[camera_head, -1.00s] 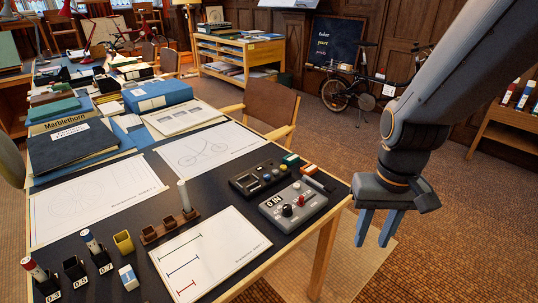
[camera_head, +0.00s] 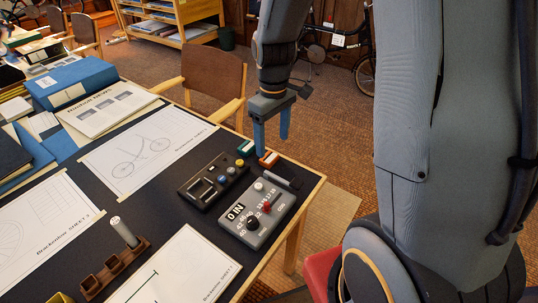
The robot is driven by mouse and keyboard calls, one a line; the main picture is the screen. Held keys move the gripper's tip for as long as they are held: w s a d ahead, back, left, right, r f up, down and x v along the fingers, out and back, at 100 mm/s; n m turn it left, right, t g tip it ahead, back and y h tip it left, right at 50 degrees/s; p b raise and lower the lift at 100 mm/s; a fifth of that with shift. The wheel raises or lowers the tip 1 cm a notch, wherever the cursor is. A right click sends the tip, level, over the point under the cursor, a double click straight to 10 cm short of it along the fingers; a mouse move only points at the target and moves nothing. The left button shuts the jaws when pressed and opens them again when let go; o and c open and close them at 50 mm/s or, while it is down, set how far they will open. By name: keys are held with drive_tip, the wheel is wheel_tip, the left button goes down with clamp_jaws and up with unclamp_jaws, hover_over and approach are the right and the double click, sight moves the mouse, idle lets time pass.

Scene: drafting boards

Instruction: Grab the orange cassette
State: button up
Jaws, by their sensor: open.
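The orange cassette (camera_head: 268,159) is a small block with a pale part, lying near the far right edge of the dark table. A similar green cassette (camera_head: 246,148) lies just to its left. My gripper (camera_head: 272,146) points down with its two blue fingers apart and nothing between them.
A grey control box (camera_head: 257,214) with knobs and a dark recorder (camera_head: 213,180) stand close in front of the cassettes. A dark marker-like piece (camera_head: 282,180) lies near the table's right edge. A brown chair (camera_head: 212,82) stands behind. Drawing sheets (camera_head: 148,152) cover the left.

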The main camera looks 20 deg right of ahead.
sight(269, 157)
drive_tip(key=shift+w+f+n, duration=0.25)
drive_tip(key=shift+w+n, duration=0.05)
drive_tip(key=shift+w, duration=0.3)
drive_tip(key=shift+w+f+n, duration=0.25)
drive_tip(key=shift+w+n, duration=0.05)
drive_tip(key=shift+w, duration=0.3)
drive_tip(key=shift+w+d+f, duration=0.1)
drive_tip(key=shift+w+f, duration=0.05)
drive_tip(key=shift+f, duration=0.15)
drive_tip(key=shift+w+f+p, duration=0.2)
drive_tip(key=shift+f+p, duration=0.3)
drive_tip(key=shift+f, duration=1.35)
drive_tip(key=shift+w+f+p, duration=0.15)
drive_tip(key=shift+f+p, duration=0.3)
drive_tip(key=shift+f, duration=1.35)
drive_tip(key=c, duration=1.1)
drive_tip(key=shift+r, duration=0.1)
drive_tip(key=shift+c, duration=0.2)
